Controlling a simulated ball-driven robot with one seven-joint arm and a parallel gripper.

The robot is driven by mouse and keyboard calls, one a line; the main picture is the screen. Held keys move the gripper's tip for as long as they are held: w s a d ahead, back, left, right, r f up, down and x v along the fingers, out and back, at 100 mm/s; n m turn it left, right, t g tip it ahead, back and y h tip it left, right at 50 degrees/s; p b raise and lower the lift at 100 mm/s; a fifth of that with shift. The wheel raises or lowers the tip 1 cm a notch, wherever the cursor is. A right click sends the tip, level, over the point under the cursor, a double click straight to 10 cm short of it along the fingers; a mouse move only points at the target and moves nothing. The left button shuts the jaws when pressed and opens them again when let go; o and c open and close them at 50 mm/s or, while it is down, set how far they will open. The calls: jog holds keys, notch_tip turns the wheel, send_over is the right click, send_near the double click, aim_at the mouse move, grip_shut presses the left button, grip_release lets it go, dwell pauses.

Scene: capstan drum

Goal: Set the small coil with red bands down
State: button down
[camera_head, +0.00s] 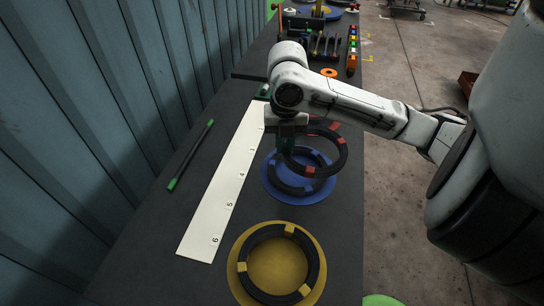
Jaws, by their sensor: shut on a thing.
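The small coil with red bands (340,158) is a dark ring with several red bands, held tilted in the air. My gripper (287,143) is shut on its left side. The coil is above a blue round plate (275,186) on the dark bench. Another dark coil (290,190) lies on that blue plate, partly hidden by the held coil and my gripper. Whether the held coil touches anything below cannot be told for sure; it appears apart from the plate.
A yellow plate (278,262) with a dark yellow-banded coil (244,257) lies in front. A white numbered strip (222,195) and a green-tipped rod (190,156) lie left. Tools and an orange ring (329,73) are farther back. A corrugated wall (90,110) borders the left.

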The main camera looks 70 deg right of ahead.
aim_at(272, 167)
jog(key=w+f, duration=0.3)
jog(key=shift+d+f, duration=0.1)
jog(key=shift+f, duration=0.2)
jog(key=shift+w+f+p, duration=0.15)
jog(key=shift+f+p, duration=0.4)
jog(key=shift+f, duration=1.15)
jog(key=shift+f, duration=0.15)
jog(key=c, duration=1.1)
grip_release()
jog(key=shift+o, duration=0.2)
notch_tip(272, 167, up, 12)
jog(key=shift+b, duration=0.3)
